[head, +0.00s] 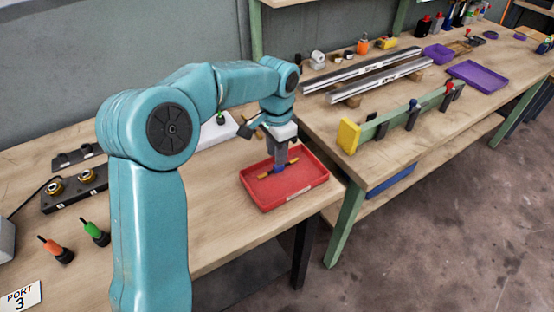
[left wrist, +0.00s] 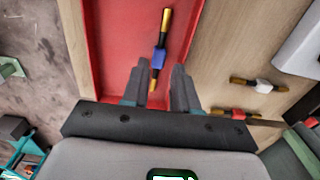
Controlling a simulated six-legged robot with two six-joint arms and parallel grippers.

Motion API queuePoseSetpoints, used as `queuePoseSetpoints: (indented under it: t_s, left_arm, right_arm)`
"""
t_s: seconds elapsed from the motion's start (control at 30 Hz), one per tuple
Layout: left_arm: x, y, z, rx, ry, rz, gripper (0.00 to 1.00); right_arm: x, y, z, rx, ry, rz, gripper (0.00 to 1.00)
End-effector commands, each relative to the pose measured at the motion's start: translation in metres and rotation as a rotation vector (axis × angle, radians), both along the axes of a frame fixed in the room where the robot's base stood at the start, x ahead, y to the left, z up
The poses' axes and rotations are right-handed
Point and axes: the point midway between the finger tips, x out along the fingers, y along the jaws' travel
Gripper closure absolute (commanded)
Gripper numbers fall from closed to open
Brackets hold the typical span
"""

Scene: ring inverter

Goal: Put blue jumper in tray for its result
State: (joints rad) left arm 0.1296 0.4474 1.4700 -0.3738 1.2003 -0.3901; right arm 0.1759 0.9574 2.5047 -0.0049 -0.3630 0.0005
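The blue jumper, a blue block on a dark rod with gold ends, lies in the red tray in the head view (head: 264,175). In the left wrist view the blue jumper (left wrist: 159,60) lies between my fingertips, with a small gap on each side. The red tray (head: 315,181) sits at the bench's right end; its red floor also shows in the left wrist view (left wrist: 112,40). My left gripper (head: 279,165) points down into the tray and is open around the jumper (left wrist: 159,70). My right gripper is not in view.
A white jumper (left wrist: 262,86) and a red jumper (left wrist: 232,113) lie on the wood beside the tray. A black terminal block (head: 75,190), orange plug (head: 55,248) and green plug (head: 97,233) are at left. A second bench with metal rails (head: 365,70) stands right.

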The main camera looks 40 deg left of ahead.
Motion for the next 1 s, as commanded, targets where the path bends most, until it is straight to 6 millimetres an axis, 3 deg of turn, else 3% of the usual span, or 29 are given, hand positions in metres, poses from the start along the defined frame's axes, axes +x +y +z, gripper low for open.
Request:
queuePoseSetpoints:
  t_s: [0.1,0.33,0.5,1.0]
  left_arm:
    - [0.001,0.0,0.032,-0.001,-0.005,0.0,0.71]
    - [0.001,-0.001,0.07,-0.001,-0.002,-0.001,0.71]
    - [0.0,0.0,0.078,-0.001,-0.001,0.0,0.71]
    - [0.0,0.0,0.078,-0.001,0.0,0.0,0.71]
  right_arm:
    - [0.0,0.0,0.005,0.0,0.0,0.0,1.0]
    - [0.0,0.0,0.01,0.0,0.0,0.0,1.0]
    - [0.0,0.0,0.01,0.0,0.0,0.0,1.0]
    - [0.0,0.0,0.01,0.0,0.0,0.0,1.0]
